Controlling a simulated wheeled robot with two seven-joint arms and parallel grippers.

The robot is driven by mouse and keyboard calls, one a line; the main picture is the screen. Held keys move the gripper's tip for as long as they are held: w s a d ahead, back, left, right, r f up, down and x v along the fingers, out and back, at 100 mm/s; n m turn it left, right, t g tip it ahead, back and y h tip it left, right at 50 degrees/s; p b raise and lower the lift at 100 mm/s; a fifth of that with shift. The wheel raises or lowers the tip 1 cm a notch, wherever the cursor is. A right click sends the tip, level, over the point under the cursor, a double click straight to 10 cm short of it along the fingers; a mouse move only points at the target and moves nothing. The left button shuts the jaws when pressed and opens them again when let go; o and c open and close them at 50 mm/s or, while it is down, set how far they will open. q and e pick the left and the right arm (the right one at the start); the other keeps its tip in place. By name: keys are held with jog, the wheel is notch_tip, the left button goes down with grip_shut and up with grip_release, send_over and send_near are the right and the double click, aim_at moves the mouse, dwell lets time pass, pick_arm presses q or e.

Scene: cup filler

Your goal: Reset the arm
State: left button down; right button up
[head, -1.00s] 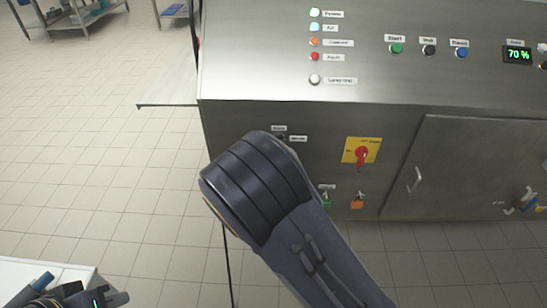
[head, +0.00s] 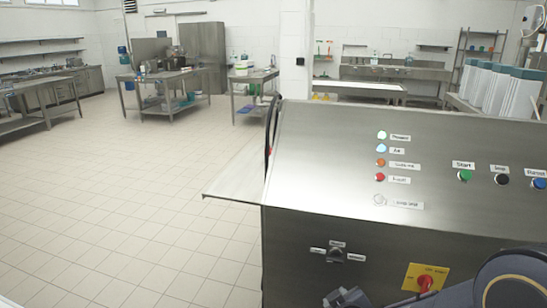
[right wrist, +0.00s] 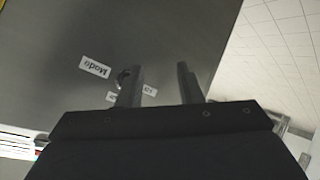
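My right arm (head: 510,285) shows at the lower right of the head view, in front of the steel machine (head: 340,160). In the right wrist view my right gripper (right wrist: 158,70) has its two fingers apart, with nothing between them. It points at the machine's front face, close to the label "Mode" (right wrist: 95,66). A dark round knob is partly hidden behind one finger. In the head view the mode knob (head: 336,255) is on the machine's front, above a dark part of my right arm's end. My left gripper is not in view.
A yellow and red rotary switch (head: 425,279) is on the machine's front, with lamps and buttons on the sloped panel above. A thin steel shelf (head: 235,182) juts out at the machine's left. Open tiled floor (head: 130,190) lies left; steel tables (head: 165,74) stand behind.

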jog(key=s+d+r+m+g+y+p, duration=0.1)
jog(key=s+r+m+y, duration=0.15)
jog(key=s+r, duration=0.2)
jog(key=s+d+r+m+g+y, duration=0.1)
jog(key=s+r+m+g+y, duration=0.1)
jog(key=s+r+y, duration=0.3)
jog(key=s+d+m+g+h+p, duration=0.1)
jog(key=s+d+m+g+h, duration=0.1)
jog(key=s, duration=1.3)
jog(key=shift+s+d+r+m+h, duration=0.35)
jog(key=shift+d+m+h, duration=0.25)
jog(key=shift+m+h, duration=0.2)
